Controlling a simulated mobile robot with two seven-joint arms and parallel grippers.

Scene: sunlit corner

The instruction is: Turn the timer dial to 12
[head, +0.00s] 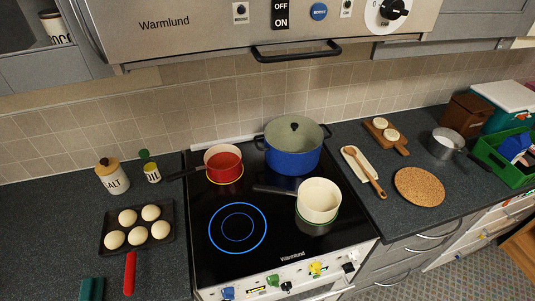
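A round white dial with a black knob (394,10), which looks like the timer dial, is on the front of the steel range hood at the top right of the head view. Its top edge is cut off by the frame. Its markings are too small to read, so I cannot tell its setting. Neither my left nor my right gripper shows in the head view.
The hood (215,40) has a black bar handle (297,52), a blue button (319,11) and an OFF/ON switch (280,14). Below, a black cooktop (215,265) carries a blue pot (292,160), red pan (222,165) and cream pan (318,199). Colored knobs line its front.

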